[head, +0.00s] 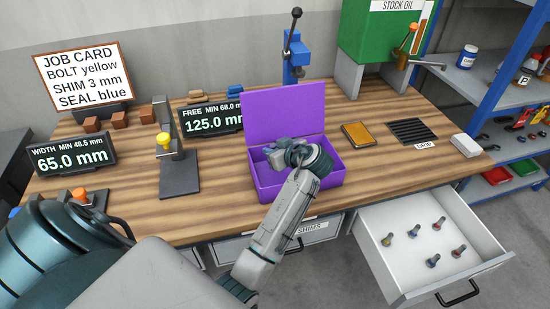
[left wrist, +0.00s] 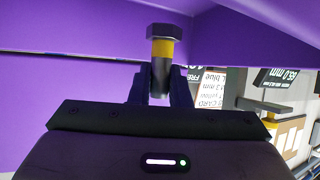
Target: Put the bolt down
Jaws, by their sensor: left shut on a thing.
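My left gripper (head: 277,157) is inside the open purple box (head: 284,112) on the bench, low between its raised lid and front wall. In the left wrist view the gripper (left wrist: 159,92) is shut on a bolt (left wrist: 161,48) with a grey hex head and a yellow band. The bolt stands head up in that picture, with purple box walls (left wrist: 60,30) around it. In the head view the gripper and arm hide the bolt, and I cannot tell whether it touches the box floor. My right gripper is not in view.
An open white drawer (head: 380,268) at the right holds several bolts (head: 433,261). The job card (head: 84,75) reads yellow bolt, 3 mm shim, blue seal. A gauge stand (head: 180,178) is left of the box; an orange-brown tray (head: 358,135) and black grid (head: 412,131) are right.

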